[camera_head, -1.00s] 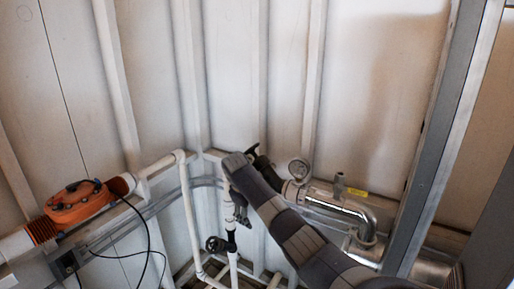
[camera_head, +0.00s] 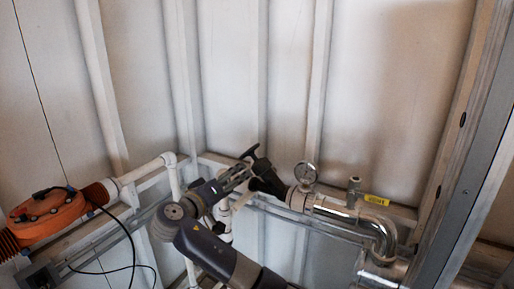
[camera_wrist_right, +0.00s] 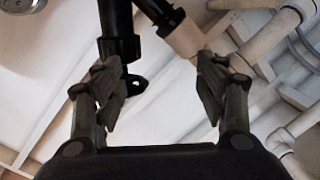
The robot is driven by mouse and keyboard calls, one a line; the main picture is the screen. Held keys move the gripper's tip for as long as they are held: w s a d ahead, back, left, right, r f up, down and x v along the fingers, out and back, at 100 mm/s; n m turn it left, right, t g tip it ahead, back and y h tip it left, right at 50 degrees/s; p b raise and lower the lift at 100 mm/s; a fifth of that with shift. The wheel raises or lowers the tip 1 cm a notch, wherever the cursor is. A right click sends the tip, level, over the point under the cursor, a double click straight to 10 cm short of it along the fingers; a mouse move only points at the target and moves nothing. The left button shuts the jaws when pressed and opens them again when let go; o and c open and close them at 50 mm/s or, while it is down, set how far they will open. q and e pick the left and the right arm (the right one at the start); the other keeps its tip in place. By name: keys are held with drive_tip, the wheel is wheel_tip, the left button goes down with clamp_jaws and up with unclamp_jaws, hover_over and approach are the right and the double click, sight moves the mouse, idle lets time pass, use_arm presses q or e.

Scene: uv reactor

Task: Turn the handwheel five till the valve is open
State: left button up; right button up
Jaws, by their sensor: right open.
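A black handwheel (camera_head: 250,152) sits on a black angled valve body (camera_head: 267,181) left of the pressure gauge in the head view. No number shows, so I cannot tell whether it is handwheel five. My right gripper (camera_head: 243,174) reaches up and right, its tips close to the handwheel's lower left side; contact cannot be told. In the right wrist view my right gripper (camera_wrist_right: 160,85) has its fingers wide apart with nothing held. Black valve parts (camera_wrist_right: 118,35) show beyond the fingers there, toward the left one. My left gripper is out of view.
A pressure gauge (camera_head: 306,173) and shiny metal pipe (camera_head: 345,212) stand right of the valve. White pipes (camera_head: 150,168) run along the left wall. An orange unit (camera_head: 48,215) with black cables is at far left. A steel post (camera_head: 465,150) stands at right.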

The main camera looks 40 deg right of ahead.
sight(242, 156)
drive_tip(key=shift+m+g+h, duration=0.5)
drive_tip(key=shift+m+h, duration=0.3)
drive_tip(key=shift+h, duration=0.1)
drive_tip(key=r, duration=0.3)
drive_tip(key=d+r, duration=0.1)
drive_tip(key=r, duration=0.1)
drive_tip(key=shift+d+r, duration=0.2)
drive_tip(key=shift+r, duration=0.2)
drive_tip(key=p+x, duration=0.3)
drive_tip(key=x, duration=0.7)
drive_tip(key=shift+r, duration=0.15)
drive_tip(key=shift+w+d, duration=0.2)
drive_tip(key=shift+d, duration=0.2)
drive_tip(key=c, duration=1)
